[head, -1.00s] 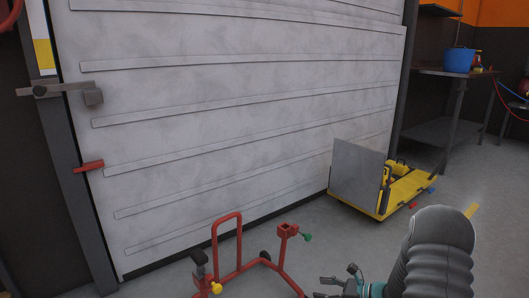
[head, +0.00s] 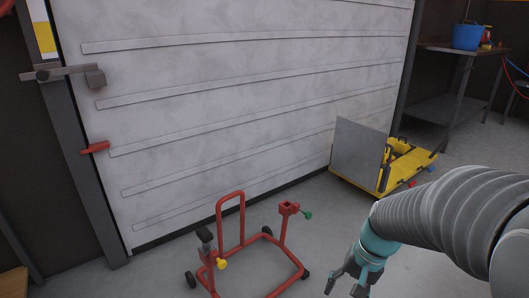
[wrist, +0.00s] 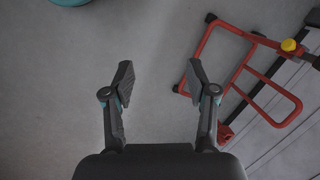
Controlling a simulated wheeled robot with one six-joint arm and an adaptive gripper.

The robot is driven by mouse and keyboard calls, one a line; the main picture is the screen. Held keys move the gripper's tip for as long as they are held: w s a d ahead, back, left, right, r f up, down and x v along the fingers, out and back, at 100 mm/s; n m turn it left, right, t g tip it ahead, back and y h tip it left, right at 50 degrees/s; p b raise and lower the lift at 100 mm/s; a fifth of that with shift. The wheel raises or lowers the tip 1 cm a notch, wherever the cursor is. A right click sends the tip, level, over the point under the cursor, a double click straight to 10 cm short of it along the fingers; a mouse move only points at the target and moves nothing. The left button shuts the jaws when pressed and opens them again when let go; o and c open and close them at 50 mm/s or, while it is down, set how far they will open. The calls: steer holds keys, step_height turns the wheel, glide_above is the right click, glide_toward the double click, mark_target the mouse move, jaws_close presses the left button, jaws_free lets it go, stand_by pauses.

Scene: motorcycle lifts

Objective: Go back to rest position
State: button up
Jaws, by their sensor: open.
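My gripper (head: 345,284) is at the lower right of the head view, at the end of my grey arm with its teal wrist. It hangs above the grey floor, right of the red frame. In the wrist view my gripper (wrist: 158,82) has its two dark fingers spread apart. Nothing is between them except bare floor below.
A red wheeled stand (head: 276,285) with a yellow knob is on the floor near my gripper; it also shows in the wrist view (wrist: 235,53). A yellow lift (head: 411,161) with a grey plate stands by the white shutter door (head: 230,110). A bench (head: 441,105) holds a blue bucket (head: 467,36).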

steer(key=s+a+r+n+t+h+p, duration=0.1)
steer(key=s+r+n+t+p, duration=0.1)
steer(key=r, duration=0.7)
steer(key=s+a+r+n+t+h+p, duration=0.1)
steer(key=s+r+n+t+h+p, duration=0.1)
steer(key=s+r, duration=0.4)
step_height(320, 180, up, 3)
steer(key=shift+s+a+f+n+t, duration=0.15)
steer(key=shift+s+n+t, duration=0.35)
steer(key=shift+t, duration=0.4)
